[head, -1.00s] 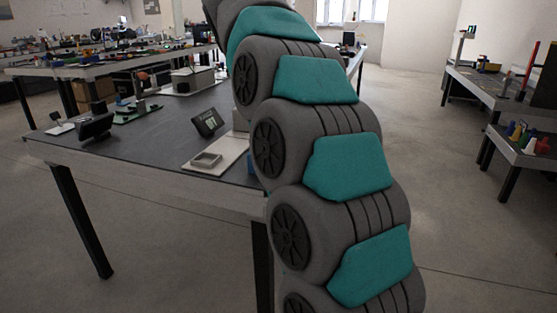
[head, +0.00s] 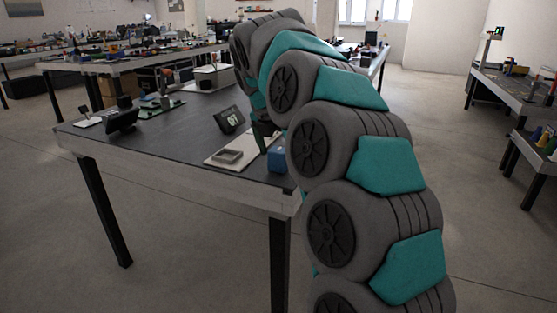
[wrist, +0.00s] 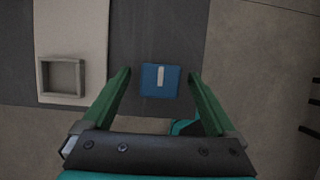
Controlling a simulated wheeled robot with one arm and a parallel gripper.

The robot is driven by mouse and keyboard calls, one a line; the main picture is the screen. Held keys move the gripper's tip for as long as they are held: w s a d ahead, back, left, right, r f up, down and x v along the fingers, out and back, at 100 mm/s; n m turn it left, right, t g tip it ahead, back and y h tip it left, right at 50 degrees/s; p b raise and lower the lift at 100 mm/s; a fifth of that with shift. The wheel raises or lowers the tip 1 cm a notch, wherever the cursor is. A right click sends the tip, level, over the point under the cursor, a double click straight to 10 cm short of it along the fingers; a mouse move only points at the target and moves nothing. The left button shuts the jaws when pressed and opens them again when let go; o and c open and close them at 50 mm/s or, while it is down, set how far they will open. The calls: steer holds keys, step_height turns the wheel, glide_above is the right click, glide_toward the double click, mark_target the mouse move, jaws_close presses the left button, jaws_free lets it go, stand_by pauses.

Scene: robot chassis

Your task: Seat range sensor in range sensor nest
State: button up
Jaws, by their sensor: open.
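The nest appears to be the grey square frame (wrist: 62,61) on a pale plate, left of the block. The frame (head: 228,156) looks empty.
The pale plate (wrist: 93,30) lies flat on the table. A dark display (head: 229,120) stands behind it, and a black device (head: 121,120) stands farther left. The dark tabletop (head: 165,142) between them is mostly clear.

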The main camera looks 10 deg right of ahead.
steer(key=shift+w+d+f, duration=0.1)
steer(key=shift+w+f, duration=0.05)
steer(key=shift+f, duration=0.15)
steer(key=c, duration=1.5)
